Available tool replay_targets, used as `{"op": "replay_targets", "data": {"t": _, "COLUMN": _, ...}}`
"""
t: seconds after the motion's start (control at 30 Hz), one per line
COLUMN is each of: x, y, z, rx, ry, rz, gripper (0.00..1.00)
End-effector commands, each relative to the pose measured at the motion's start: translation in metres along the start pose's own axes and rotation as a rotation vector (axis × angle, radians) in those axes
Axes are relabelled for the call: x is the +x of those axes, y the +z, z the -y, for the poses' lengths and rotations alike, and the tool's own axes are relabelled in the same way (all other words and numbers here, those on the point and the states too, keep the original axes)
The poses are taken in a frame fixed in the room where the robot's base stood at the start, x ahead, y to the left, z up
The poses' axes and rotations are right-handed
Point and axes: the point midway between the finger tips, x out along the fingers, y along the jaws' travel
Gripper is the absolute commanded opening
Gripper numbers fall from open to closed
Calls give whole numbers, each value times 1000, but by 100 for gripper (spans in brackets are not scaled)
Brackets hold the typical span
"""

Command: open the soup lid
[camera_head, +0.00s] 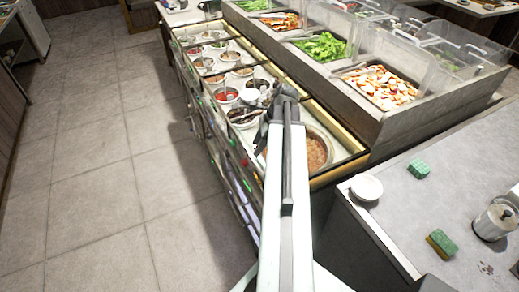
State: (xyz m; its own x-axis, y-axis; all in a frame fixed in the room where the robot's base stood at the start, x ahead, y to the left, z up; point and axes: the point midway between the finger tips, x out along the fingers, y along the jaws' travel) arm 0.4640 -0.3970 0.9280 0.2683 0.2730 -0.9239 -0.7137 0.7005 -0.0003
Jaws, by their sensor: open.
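My gripper (270,97) is at the far end of my outstretched arm, over the row of sauce wells. It is open; its fingers are small and partly hidden by my own wrist. A round pot with brown contents (318,152) sits in the nearest well, partly behind my arm. I cannot tell a separate soup lid on it. My gripper is beyond this pot, close to the smaller sauce bowls. Whether it touches anything there cannot be told.
Sauce bowls (227,95) fill the wells. A raised salad bar (345,110) with clear covers runs along the right. The near right counter (400,225) holds a white dish (366,187), green sponges (441,243) and a metal canister (495,221). The tiled floor (90,170) at left is clear.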

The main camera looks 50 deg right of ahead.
Motion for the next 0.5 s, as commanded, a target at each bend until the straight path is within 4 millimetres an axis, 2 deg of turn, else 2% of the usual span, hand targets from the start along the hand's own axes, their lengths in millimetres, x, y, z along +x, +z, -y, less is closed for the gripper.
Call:
{"op": "replay_targets", "data": {"t": 0.13, "x": -2, "y": 0, "z": 0, "rx": 0, "ry": 0, "rz": 0, "gripper": 44}}
{"op": "replay_targets", "data": {"t": 0.17, "x": -2, "y": 0, "z": 0, "rx": 0, "ry": 0, "rz": 0, "gripper": 41}}
{"op": "replay_targets", "data": {"t": 0.3, "x": -2, "y": 0, "z": 0, "rx": 1, "ry": 0, "rz": 0, "gripper": 2}}
{"op": "replay_targets", "data": {"t": 0.5, "x": -2, "y": 0, "z": -1, "rx": 1, "ry": 2, "rz": -1, "gripper": 0}}
